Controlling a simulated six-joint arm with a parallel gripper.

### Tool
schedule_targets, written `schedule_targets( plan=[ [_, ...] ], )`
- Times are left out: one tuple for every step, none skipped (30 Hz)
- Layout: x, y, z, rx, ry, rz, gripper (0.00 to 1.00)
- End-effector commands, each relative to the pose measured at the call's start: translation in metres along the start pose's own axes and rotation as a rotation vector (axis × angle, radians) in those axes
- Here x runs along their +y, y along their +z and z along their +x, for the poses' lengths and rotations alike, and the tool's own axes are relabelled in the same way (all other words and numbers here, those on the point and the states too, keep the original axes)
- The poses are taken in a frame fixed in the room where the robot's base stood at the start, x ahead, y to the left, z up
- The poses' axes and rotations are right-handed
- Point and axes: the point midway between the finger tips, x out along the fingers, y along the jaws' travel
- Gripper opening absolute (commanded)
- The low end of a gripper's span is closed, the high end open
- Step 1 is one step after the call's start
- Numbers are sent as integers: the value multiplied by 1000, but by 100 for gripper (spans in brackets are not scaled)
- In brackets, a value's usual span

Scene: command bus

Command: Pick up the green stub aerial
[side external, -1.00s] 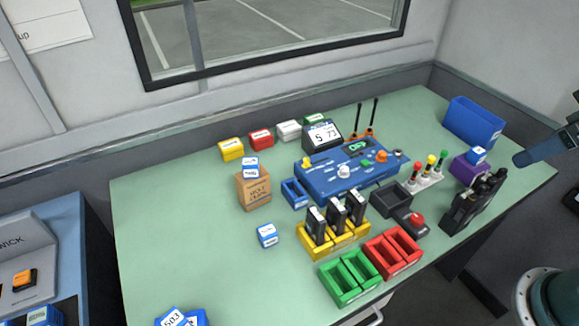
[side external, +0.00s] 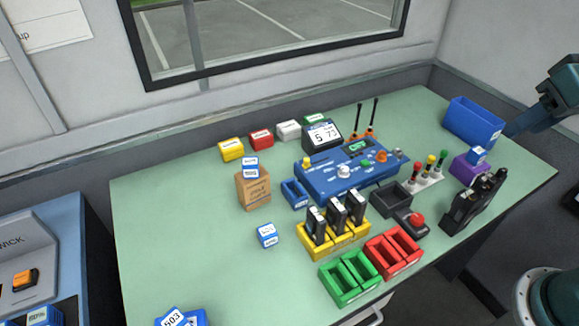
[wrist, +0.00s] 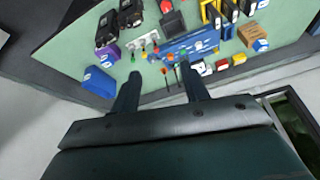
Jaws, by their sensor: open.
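The green stub aerial (side external: 443,155) stands upright at the far end of a white rack (side external: 428,181). A yellow-topped (side external: 430,159) and a red-topped (side external: 416,169) stub stand beside it in the same rack. In the wrist view the small green top (wrist: 156,50) shows ahead of my fingers. My gripper (wrist: 160,71) is open and empty, its two dark fingers spread apart. In the side view my gripper (side external: 514,128) is at the right, beside the blue bin and clear of the aerial.
A blue bin (side external: 474,122) and a purple box (side external: 468,168) with a blue block stand near the rack. Black handsets (side external: 470,203) are in front. The blue console (side external: 345,172) and two black antennas (side external: 374,113) are left of it.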

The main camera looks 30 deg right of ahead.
Motion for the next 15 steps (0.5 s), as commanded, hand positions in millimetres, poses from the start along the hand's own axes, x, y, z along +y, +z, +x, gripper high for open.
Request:
schedule_targets(
  plan=[
    [2, -9, 4, -19, 9, 44, 45],
    [3, -14, 7, -29, 14, 70, 45],
    [5, -20, 10, -40, 21, 105, 45],
    [6, -25, 13, -50, 26, 131, 45],
    [7, -30, 16, -57, 31, 158, 45],
    [9, -36, 20, -69, 38, 193, 45],
    [11, -41, 23, -77, 43, 219, 45],
    [12, -46, 26, -86, 49, 246, 45],
    [15, -52, 31, -97, 57, 282, 45],
    [16, -56, 35, -105, 62, 308, 45],
    [18, -61, 38, -113, 68, 335, 45],
    [21, -67, 44, -124, 76, 370, 45],
    [23, -71, 48, -132, 82, 396, 45],
    [25, -75, 52, -140, 89, 423, 45],
    [28, -80, 58, -151, 97, 458, 45]
  ],
)
